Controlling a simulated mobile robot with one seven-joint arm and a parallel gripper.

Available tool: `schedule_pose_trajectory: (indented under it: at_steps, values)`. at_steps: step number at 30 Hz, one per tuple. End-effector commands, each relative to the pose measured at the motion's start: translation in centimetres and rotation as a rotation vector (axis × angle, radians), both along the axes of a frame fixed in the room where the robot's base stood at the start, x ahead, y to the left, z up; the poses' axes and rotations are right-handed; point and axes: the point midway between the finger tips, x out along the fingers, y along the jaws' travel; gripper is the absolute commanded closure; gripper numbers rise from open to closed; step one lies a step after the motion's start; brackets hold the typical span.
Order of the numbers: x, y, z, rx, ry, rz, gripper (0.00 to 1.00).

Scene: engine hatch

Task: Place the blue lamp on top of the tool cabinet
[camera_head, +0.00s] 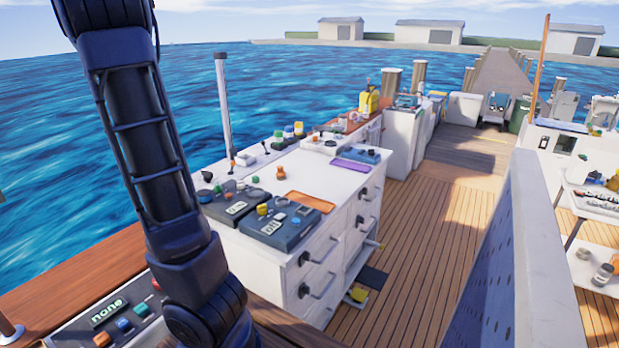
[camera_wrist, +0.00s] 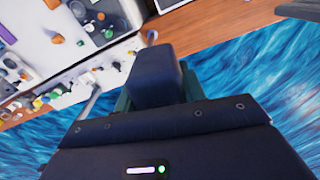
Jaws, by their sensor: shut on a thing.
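My gripper (camera_wrist: 155,85) shows in the wrist view as a dark block with greenish parts at its sides. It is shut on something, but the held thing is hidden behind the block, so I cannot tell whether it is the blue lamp. I cannot make out the blue lamp for certain in either view. A white cabinet with drawers and dark handles (camera_head: 282,278) stands in the middle of the head view; it may be the tool cabinet. Its top is crowded with small items. In the head view my arm crosses the left side and the gripper is out of frame.
Dark control boxes (camera_head: 278,234), an orange tray (camera_head: 311,202) and a purple tray (camera_head: 355,166) lie on the white top. A panel with coloured knobs (camera_head: 124,324) is at lower left. A grey wall (camera_head: 560,255) stands at right. Wooden deck (camera_head: 430,240) lies open between.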

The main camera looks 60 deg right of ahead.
Motion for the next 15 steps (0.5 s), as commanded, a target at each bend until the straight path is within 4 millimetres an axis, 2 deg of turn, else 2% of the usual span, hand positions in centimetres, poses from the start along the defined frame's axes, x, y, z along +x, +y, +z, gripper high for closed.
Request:
schedule_pose_trajectory:
  at_steps: [15]
  values:
    - [1.2,-7.0,0.1,0.000,0.000,-0.007,0.88]
